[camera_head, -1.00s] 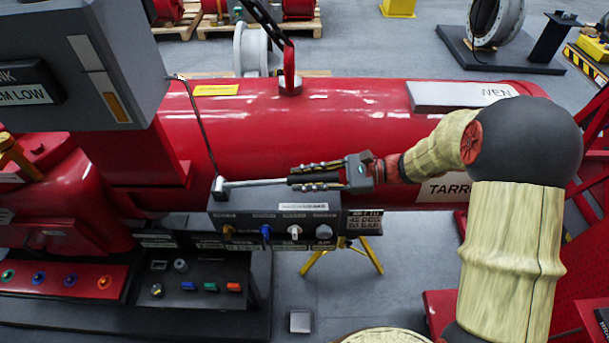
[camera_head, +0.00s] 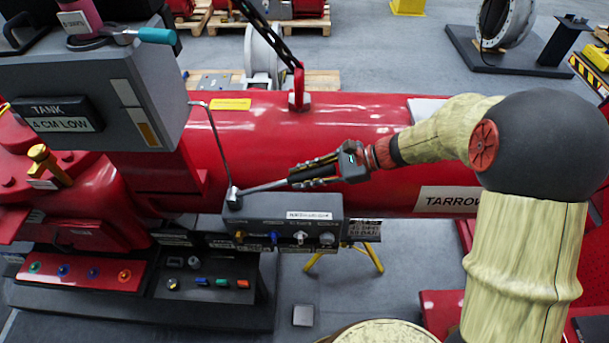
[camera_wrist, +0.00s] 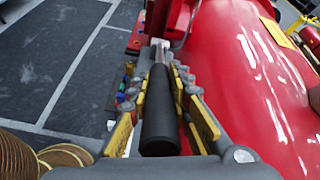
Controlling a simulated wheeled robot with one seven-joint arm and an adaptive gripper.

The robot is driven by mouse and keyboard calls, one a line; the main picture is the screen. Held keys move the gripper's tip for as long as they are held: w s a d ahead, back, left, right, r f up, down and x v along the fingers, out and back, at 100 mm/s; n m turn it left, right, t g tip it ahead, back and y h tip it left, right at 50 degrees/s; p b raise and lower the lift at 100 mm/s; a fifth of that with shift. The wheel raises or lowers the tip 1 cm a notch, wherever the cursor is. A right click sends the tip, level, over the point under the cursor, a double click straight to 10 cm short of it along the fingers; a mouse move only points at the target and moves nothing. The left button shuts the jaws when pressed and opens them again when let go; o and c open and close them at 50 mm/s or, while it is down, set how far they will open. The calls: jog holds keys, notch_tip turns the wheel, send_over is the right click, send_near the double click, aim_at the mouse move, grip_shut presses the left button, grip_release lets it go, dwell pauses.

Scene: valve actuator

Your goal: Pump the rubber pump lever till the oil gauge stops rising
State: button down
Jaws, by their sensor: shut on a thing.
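The pump lever is a thin metal rod (camera_head: 262,187) rising to the right from a pivot on the grey pump block (camera_head: 265,206). Its black rubber grip (camera_wrist: 160,112) lies lengthwise between my fingers in the wrist view. My gripper (camera_head: 300,176) is shut around this grip, above the block's right part. The grey tank box (camera_head: 165,88) at the upper left has a tall strip that looks like the oil gauge (camera_head: 136,112). The strip is pale above and amber at its lower part. The exact level is too small to read.
A large red cylinder (camera_head: 310,125) lies just behind the lever. Coloured knobs line the block's front (camera_head: 275,238). A panel with coloured buttons (camera_head: 200,283) is at the lower left. Floor (camera_head: 345,295) is open below the block.

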aim_at(335, 168)
jog(key=shift+r, duration=0.1)
jog(key=c, duration=1.6)
grip_release()
jog(key=shift+d, duration=0.1)
jog(key=v, duration=1.1)
jog(key=shift+d+r, duration=0.15)
jog(key=shift+d, duration=0.2)
